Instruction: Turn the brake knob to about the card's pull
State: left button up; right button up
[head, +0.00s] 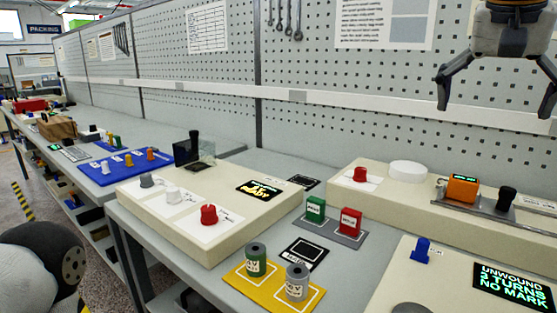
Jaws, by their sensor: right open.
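Several knobs are in the head view and I cannot tell which is the brake knob. A red knob (208,214) stands on the left cream box beside a white knob (172,194) and a grey knob (146,180). Another red knob (360,174) is on the back right cream box, and a blue knob (421,247) on the front right one. A black card (306,251) lies on the bench; its print is too small to read. My right gripper (495,108) hangs open and empty at the upper right, above the back right box, apart from every knob. My left gripper is out of view.
Green (256,258) and grey (297,281) spools stand on a yellow tray (248,286). Green and red blocks stand on a grey plate (331,235). A display (511,287) reads "UNWOUND 3 TURNS NO MARK". An orange unit (462,190) sits on a rail. A pegboard (330,70) stands behind.

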aim_at(360, 173)
jog(key=k+j, duration=0.95)
jog(key=j, duration=0.1)
